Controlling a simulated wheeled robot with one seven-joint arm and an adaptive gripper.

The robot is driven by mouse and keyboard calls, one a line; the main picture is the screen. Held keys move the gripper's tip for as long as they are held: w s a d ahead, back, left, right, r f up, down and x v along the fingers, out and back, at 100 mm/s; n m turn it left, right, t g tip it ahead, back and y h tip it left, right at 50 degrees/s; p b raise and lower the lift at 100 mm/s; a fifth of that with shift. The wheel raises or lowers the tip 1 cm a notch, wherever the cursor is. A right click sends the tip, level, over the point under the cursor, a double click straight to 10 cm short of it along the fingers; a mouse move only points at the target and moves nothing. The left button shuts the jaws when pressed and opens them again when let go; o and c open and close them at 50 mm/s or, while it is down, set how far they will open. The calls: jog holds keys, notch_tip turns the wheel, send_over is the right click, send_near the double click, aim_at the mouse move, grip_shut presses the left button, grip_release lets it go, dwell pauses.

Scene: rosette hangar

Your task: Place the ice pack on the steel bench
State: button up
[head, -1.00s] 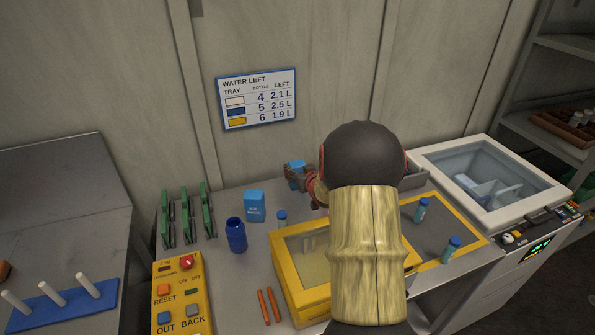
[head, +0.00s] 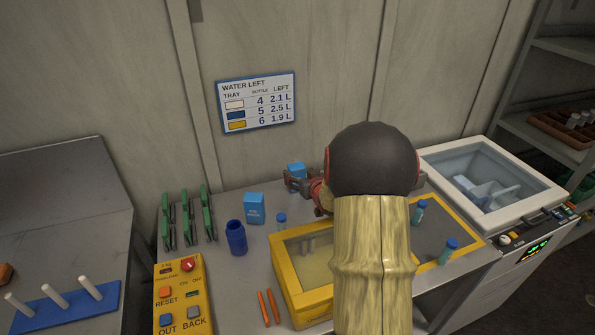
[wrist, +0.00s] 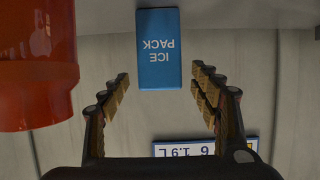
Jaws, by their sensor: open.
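The ice pack (wrist: 158,48) is a blue block whose white lettering reads upside down in the inverted wrist view. In the head view its blue top (head: 296,168) shows at the back of the grey worktop, partly behind my gripper (head: 303,182). My gripper (wrist: 160,78) is open and empty, its fingers to either side and just short of the pack, with a gap between. A grey metal bench (head: 60,195) with a raised back stands at the left; the middle worktop (head: 215,268) is also grey metal. I cannot tell which is the steel bench.
A red cylinder (wrist: 35,65) is close beside my gripper in the wrist view. A blue carton (head: 254,208), a blue jar (head: 236,237), green racked boards (head: 186,215) and a yellow case (head: 300,285) crowd the worktop. A blue peg board (head: 65,307) occupies the left bench's front; space behind it is clear.

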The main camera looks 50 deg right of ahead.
jog(key=v, duration=0.3)
jog(key=shift+s+p, duration=0.1)
jog(key=shift+p, duration=0.25)
jog(key=a+r+n+g+y, duration=0.1)
jog(key=a+r, duration=0.3)
jog(key=a, duration=0.3)
jog(key=s+a+r+g, duration=0.1)
jog(key=a+r, duration=0.3)
jog(key=a, duration=0.3)
jog(key=a+r+n+g+y, duration=0.1)
jog(key=a+r, duration=0.3)
jog(key=a, duration=0.4)
jog(key=s+a+r+n+g+y, duration=0.2)
jog(key=s+a+n+g+y, duration=0.1)
jog(key=s+a, duration=1.6)
jog(key=a+y, duration=0.1)
jog(key=a, duration=0.2)
jog(key=shift+s+n+y, duration=0.2)
jog(key=shift+n+y, duration=0.1)
jog(key=shift+n, duration=0.1)
